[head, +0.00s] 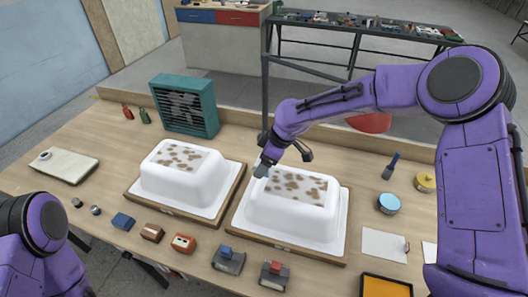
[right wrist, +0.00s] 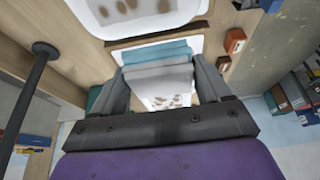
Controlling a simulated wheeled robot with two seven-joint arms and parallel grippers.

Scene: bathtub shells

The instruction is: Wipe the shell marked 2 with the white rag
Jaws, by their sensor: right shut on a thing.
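Two white bathtub shells with brown stains on top stand on trays: the left shell (head: 180,170) and the right shell (head: 292,203). I cannot read a number on either. My right gripper (head: 262,170) is at the back left corner of the right shell in the head view. In the right wrist view its fingers (right wrist: 165,85) are shut on a pale folded rag (right wrist: 160,75) with a teal band. Behind it a stained shell top (right wrist: 168,101) shows; another stained shell (right wrist: 130,10) is at the top. Whether the rag touches a shell is unclear. My left gripper is out of view.
A teal heater (head: 185,105) stands behind the left shell. Small boxes, such as an orange one (head: 184,243), line the front edge. A light slab (head: 63,166) lies at the left. Blue (head: 389,203) and yellow (head: 425,182) tins and a brush (head: 391,166) are at the right.

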